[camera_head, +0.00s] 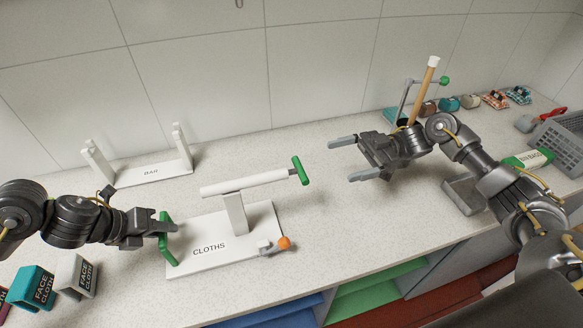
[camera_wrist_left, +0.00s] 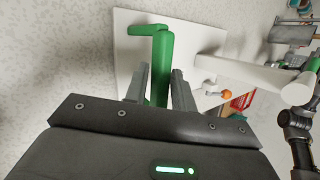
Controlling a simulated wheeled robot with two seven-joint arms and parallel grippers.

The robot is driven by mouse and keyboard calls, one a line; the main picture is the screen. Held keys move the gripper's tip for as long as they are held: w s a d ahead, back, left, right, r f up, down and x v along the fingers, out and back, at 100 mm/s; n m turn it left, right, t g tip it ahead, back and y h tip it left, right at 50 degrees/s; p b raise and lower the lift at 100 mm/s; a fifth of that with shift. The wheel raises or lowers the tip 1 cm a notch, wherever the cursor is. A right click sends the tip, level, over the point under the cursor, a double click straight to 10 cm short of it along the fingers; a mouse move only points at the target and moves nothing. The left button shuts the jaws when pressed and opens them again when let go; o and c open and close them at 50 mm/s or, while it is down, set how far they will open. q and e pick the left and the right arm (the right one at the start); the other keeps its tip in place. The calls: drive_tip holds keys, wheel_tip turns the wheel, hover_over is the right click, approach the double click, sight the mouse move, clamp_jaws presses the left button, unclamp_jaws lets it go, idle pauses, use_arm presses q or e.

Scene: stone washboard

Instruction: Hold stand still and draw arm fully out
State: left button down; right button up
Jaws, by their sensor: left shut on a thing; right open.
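The white stand marked CLOTHS (camera_head: 225,250) sits on the counter with an upright post. Its white arm (camera_head: 243,182) lies across the post top and ends at the right in a green crosspiece (camera_head: 301,171). A green handle (camera_head: 168,245) stands at the left edge of the stand's base. My left gripper (camera_head: 167,225) is shut on this handle; the left wrist view shows the green handle (camera_wrist_left: 161,66) between the fingers. My right gripper (camera_head: 352,160) is open and empty, to the right of the green crosspiece and apart from it.
An orange knob (camera_head: 284,243) sits at the base's front right corner. A white BAR stand (camera_head: 150,173) is behind at left. A wooden rod (camera_head: 424,90) rises behind my right gripper. Counter between crosspiece and right gripper is clear.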

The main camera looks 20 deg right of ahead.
sight(300, 167)
drive_tip(key=a, duration=1.2)
